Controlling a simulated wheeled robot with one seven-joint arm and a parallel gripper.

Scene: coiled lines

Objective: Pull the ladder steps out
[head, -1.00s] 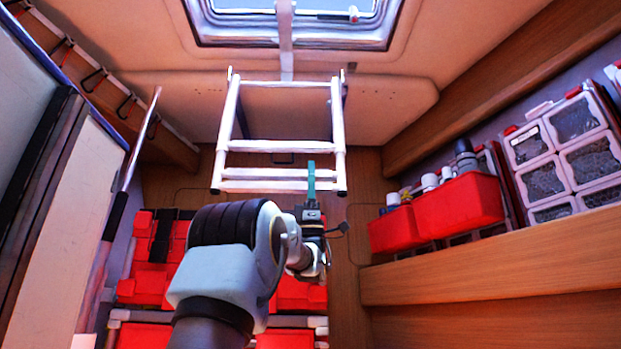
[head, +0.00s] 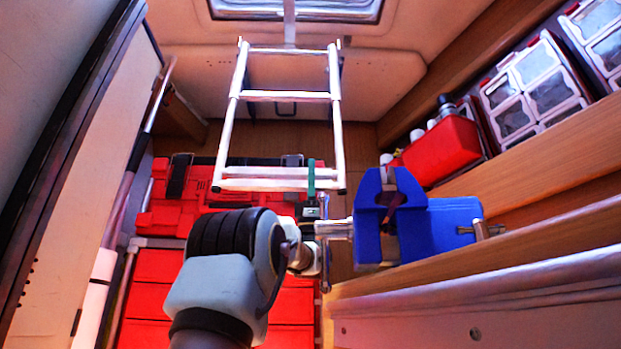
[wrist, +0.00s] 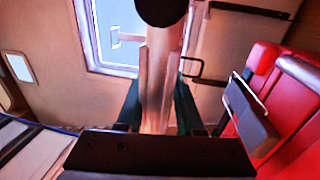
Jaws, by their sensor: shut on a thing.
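The white ladder (head: 338,130) hangs below the roof window in the head view, with two side rails, an upper rung, a middle rung and a close pair of lower steps (head: 262,178). My gripper (head: 311,178) is at the right end of the lower steps, near the black foot of the right rail. In the wrist view, my two green fingers (wrist: 158,112) are on either side of a pale ladder bar (wrist: 158,75) with a black round end, and are shut on it. Part of the contact is hidden by the palm.
A blue vise (head: 422,222) stands close on the right, near my wrist. Red cases (head: 210,215) and red drawers (head: 160,280) lie below and left of the ladder. A red bin (head: 442,150) and a wooden shelf (head: 480,190) line the right wall. A tall white panel (head: 90,190) stands left.

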